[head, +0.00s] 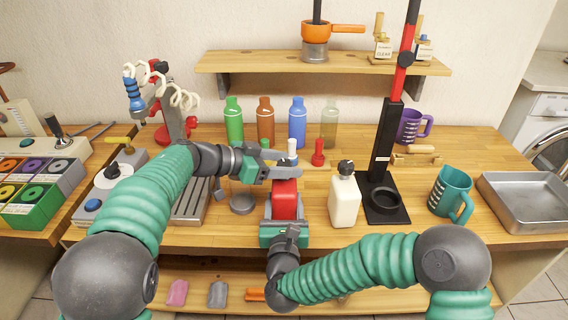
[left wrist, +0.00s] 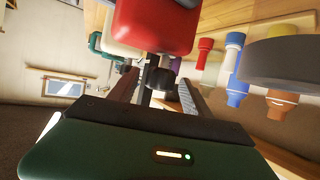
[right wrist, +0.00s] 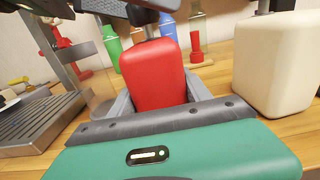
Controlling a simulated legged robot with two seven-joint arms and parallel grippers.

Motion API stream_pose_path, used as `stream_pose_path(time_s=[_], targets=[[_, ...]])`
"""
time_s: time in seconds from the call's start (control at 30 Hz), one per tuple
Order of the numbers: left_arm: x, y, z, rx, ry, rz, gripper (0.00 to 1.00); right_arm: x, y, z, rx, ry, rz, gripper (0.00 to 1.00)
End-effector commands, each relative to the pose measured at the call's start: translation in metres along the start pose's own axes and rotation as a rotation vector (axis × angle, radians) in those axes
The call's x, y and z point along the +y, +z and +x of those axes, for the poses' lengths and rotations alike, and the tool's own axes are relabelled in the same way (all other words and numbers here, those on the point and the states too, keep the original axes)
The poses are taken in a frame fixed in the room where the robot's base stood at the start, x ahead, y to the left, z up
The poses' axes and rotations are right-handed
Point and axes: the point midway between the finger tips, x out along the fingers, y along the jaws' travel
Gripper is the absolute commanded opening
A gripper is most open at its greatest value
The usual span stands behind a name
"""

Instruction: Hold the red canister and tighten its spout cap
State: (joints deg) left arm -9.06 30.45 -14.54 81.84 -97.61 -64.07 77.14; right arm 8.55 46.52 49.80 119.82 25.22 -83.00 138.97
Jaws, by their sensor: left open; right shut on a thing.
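The red canister (head: 285,200) stands upright at the front of the wooden bench. My right gripper (right wrist: 160,95) is shut on its body, one finger on each side. My left gripper (head: 286,169) is over the top of the canister with its jaws open. In the left wrist view, a dark cap (left wrist: 160,76) at the canister's spout end lies between the two open fingers, with gaps beside it. The canister also shows at the top of the left wrist view (left wrist: 155,25) and in the right wrist view (right wrist: 153,75). In the head view the left fingers hide the cap.
A cream bottle (head: 344,200) stands close to the right of the canister. A black stand (head: 388,150) and teal mug (head: 452,190) are farther right. A metal grated machine (head: 190,203) is at left.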

Motion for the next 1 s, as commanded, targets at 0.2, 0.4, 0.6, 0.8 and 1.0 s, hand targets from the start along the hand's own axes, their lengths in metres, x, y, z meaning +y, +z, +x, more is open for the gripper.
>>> stream_pose_path(time_s=[0.2,0.4,0.6,0.8,1.0], targets=[[0.0000,0.0002,-0.0001,0.000,0.000,0.000,0.50,-0.0009,-0.0028,-0.0001,0.006,-0.001,-0.002,0.00],[-0.0001,0.0002,-0.0004,0.000,0.000,0.000,0.24,-0.0009,-0.0027,-0.0001,0.006,-0.001,-0.002,0.00],[-0.0005,0.0002,-0.0006,0.000,-0.001,0.000,0.00,-0.0009,-0.0027,-0.0001,0.006,-0.001,-0.002,0.00],[-0.0024,-0.0001,-0.0004,0.001,0.029,0.014,0.00,-0.0009,-0.0027,-0.0001,0.006,-0.001,-0.002,0.00],[-0.0040,0.0003,0.0005,0.002,0.193,0.083,0.00,-0.0007,-0.0025,-0.0003,0.005,-0.001,-0.002,0.00]])
